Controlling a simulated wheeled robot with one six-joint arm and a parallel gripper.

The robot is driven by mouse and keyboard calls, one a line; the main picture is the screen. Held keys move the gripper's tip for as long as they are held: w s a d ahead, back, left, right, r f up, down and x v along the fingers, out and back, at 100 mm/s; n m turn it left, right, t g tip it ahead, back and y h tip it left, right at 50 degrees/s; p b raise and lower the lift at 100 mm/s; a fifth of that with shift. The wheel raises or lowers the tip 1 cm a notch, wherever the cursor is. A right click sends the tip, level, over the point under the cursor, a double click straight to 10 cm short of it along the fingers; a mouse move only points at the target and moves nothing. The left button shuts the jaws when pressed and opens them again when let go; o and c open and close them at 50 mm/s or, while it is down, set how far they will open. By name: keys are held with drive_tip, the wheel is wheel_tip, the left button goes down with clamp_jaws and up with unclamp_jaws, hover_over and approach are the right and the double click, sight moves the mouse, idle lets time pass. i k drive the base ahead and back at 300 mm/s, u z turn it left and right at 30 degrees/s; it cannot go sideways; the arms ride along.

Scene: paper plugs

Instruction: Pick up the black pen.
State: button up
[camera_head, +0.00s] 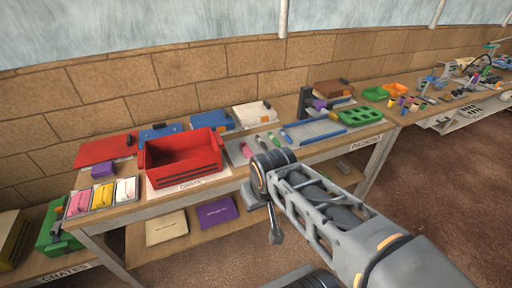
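I cannot make out a black pen for certain. A grey tray (234,147) behind my arm holds several small items, including a green one (271,138) and a pink one (246,149); part of this tray is hidden by my arm. Small black objects lie on the red folder (96,151) and the white folder (250,115), too small to name. My gripper (275,236) hangs at the arm's end, in front of the table edge and apart from the tray in the picture. Its fingers are small and seen edge-on, so their opening does not show.
A red crate (181,157) stands at the table's front, left of my arm. A blue-edged tray (314,131) and a green holder (360,116) stand to the right. Yellow and pink packets in trays (103,195) lie at the left end. A brick wall (180,70) is behind.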

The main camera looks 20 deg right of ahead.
sight(263, 145)
drive_tip(key=z, duration=0.4)
drive_tip(key=i, duration=1.2)
drive_tip(key=u, duration=0.2)
